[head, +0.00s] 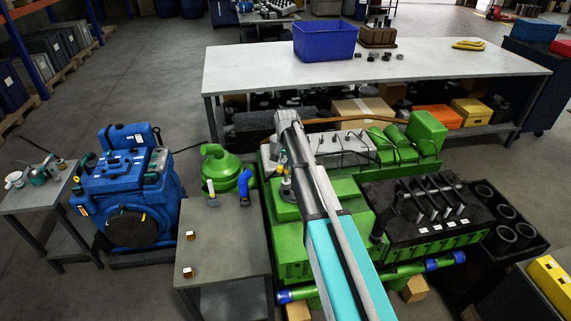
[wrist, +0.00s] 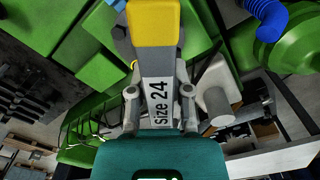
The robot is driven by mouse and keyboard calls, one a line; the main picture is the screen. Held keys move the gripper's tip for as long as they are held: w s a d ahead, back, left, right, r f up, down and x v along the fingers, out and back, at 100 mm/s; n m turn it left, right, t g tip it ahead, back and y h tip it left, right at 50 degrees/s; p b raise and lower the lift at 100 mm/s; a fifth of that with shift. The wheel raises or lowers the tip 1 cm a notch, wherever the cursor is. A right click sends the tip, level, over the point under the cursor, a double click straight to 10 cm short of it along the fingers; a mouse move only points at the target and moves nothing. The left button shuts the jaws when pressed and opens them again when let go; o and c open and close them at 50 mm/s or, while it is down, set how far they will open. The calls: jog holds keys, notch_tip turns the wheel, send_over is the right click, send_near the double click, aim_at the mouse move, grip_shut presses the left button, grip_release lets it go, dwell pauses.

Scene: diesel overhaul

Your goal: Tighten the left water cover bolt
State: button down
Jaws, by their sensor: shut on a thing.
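My gripper (wrist: 158,100) is shut on a grey tool marked "size 24" (wrist: 157,62) with a yellow end piece (wrist: 155,22). Its two fingers sit on either side of the grey part. In the wrist view the tool points over green engine parts, and its far tip is not visible. In the head view my arm reaches over the green engine (head: 290,247) and largely hides the gripper. I cannot pick out the left water cover or its bolt in either view, nor tell whether the tool touches a bolt.
A grey side table (head: 225,245) left of the engine holds small parts. A green rounded housing (head: 222,170) and a blue hose (head: 244,187) stand near it. A blue engine (head: 125,190) is further left. Behind is a long bench (head: 250,72) with a blue crate (head: 325,42).

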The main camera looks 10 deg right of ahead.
dwell(0.3)
notch_tip(320, 180, up, 6)
jog(key=p, duration=0.6)
jog(key=shift+s, duration=0.1)
jog(key=s, duration=0.6)
jog(key=shift+s, duration=0.4)
jog(key=shift+f, duration=0.1)
